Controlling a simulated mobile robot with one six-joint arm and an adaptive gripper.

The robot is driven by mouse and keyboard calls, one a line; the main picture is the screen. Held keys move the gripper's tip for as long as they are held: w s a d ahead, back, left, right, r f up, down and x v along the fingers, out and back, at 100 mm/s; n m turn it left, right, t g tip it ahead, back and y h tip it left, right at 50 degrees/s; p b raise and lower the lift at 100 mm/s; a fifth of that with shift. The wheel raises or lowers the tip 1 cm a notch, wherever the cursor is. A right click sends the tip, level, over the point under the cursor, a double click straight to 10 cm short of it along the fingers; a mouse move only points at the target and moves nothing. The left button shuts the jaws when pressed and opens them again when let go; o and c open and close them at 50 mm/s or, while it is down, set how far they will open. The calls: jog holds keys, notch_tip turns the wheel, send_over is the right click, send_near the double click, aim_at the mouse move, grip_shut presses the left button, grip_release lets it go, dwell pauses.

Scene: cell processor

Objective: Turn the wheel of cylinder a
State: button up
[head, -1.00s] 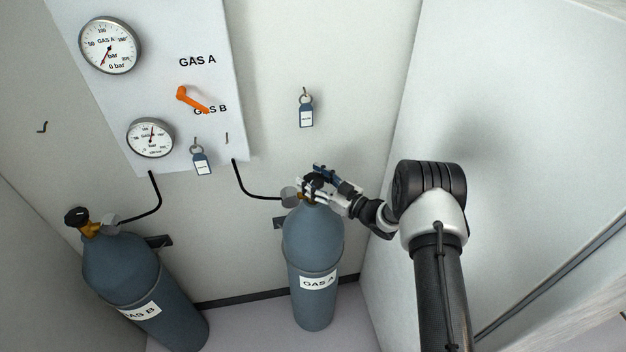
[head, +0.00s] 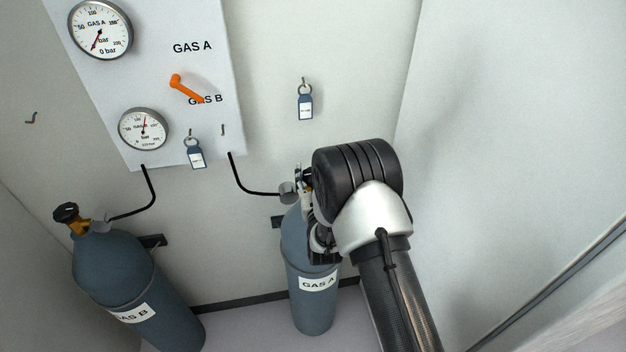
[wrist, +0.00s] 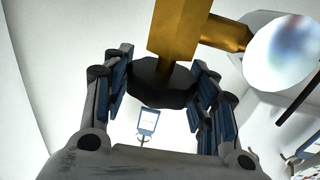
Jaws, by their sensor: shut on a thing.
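Cylinder A (head: 300,248) is a blue-grey bottle with a "GAS A" label, standing upright by the wall in the head view. My arm covers its right side and most of its valve top. In the wrist view, its black wheel (wrist: 165,84) sits at the end of the brass valve (wrist: 180,28). My gripper (wrist: 163,78) has its fingers on both sides of the wheel and is shut on it. In the head view only a small part of the gripper shows beside my arm.
Cylinder B (head: 112,270) with its own black wheel (head: 66,212) stands at the left. A wall panel carries two gauges (head: 100,30) and an orange lever (head: 186,88). A hose (head: 240,184) runs to cylinder A. A key tag (head: 305,102) hangs above. The right wall is bare.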

jog(key=shift+r+m+h+b, duration=0.1)
jog(key=shift+m+h+b, duration=0.45)
jog(key=shift+h, duration=0.45)
jog(key=o, duration=1.1)
jog(key=s, duration=0.8)
jog(key=s+d, duration=0.1)
jog(key=s, duration=0.3)
